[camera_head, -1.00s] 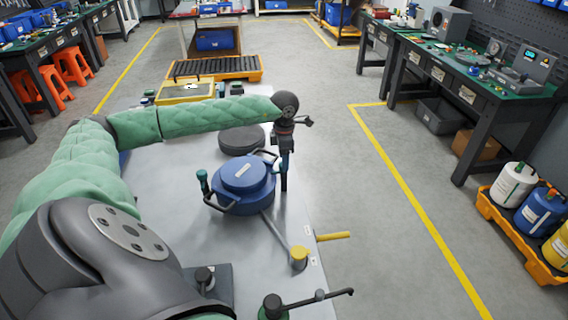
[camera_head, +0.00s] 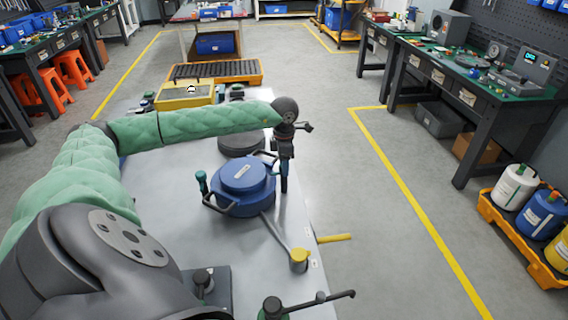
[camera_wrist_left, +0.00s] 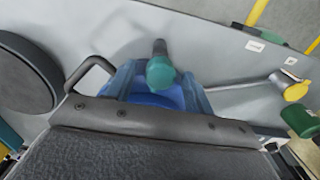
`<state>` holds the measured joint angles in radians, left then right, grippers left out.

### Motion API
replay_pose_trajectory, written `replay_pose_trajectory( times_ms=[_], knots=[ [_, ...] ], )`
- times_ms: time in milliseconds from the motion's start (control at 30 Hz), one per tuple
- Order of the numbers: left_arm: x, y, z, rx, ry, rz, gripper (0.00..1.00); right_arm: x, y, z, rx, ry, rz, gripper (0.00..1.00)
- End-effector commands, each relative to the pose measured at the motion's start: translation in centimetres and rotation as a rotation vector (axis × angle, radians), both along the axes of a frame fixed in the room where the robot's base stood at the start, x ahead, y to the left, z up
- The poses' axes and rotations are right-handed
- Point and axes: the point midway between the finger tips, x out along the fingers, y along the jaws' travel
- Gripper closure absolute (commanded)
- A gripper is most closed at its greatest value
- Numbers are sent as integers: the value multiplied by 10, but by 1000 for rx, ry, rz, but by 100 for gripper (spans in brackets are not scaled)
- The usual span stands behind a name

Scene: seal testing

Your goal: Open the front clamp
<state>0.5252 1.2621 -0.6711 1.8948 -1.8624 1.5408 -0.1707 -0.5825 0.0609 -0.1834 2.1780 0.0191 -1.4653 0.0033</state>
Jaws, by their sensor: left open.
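A blue round vessel (camera_head: 244,197) with a flat lid and dark loop handles stands on the grey table. A teal-knobbed clamp (camera_head: 201,183) stands upright at its left side. My left gripper (camera_head: 284,187) points down close beside the vessel's right side, with its jaws open. In the left wrist view, a teal knob (camera_wrist_left: 160,72) on a dark stem shows in front of the jaws, by the blue vessel. In the head view that knob is hidden behind the gripper. I cannot tell whether the fingers touch it. My right gripper is not in view.
A dark round disc (camera_head: 240,145) lies behind the vessel, partly under my left arm. A yellow-capped post (camera_head: 299,259) and a green-based lever (camera_head: 272,308) stand nearer. A yellow handle (camera_head: 335,238) sticks out past the table's right edge.

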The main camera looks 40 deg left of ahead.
Motion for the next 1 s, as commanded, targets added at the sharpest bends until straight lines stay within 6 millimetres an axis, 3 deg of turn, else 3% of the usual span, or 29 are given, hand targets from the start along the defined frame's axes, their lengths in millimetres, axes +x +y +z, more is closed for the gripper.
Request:
replay_pose_trajectory(
  times_ms=[333, 1000],
  knots=[
    [0, 0, -1, 0, 0, 40, 47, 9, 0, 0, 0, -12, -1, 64],
    [0, 0, 0, 0, 0, 675, 47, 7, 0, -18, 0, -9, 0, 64]
  ],
)
